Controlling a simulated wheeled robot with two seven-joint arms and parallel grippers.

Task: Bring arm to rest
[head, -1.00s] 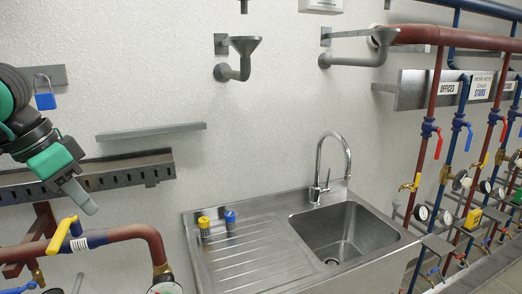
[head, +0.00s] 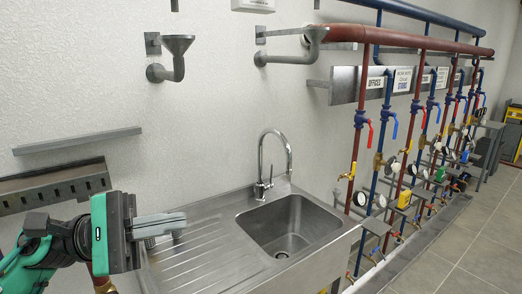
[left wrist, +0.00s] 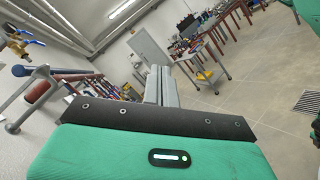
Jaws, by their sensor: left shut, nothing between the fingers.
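My left gripper (head: 160,224) is in the head view at the lower left, with its grey fingers closed together and nothing between them. It lies in front of the left part of the steel sink's draining board (head: 205,262) as seen from the head. In the left wrist view the same closed fingers (left wrist: 160,88) point away from the green gripper body into the open room. My right gripper is in neither view.
A tap (head: 270,165) rises behind the sink basin (head: 290,225). Red and blue pipes with valves and gauges (head: 400,150) line the wall at right. A slotted rail (head: 55,188) is on the wall at left. Open floor (head: 460,240) lies at the right.

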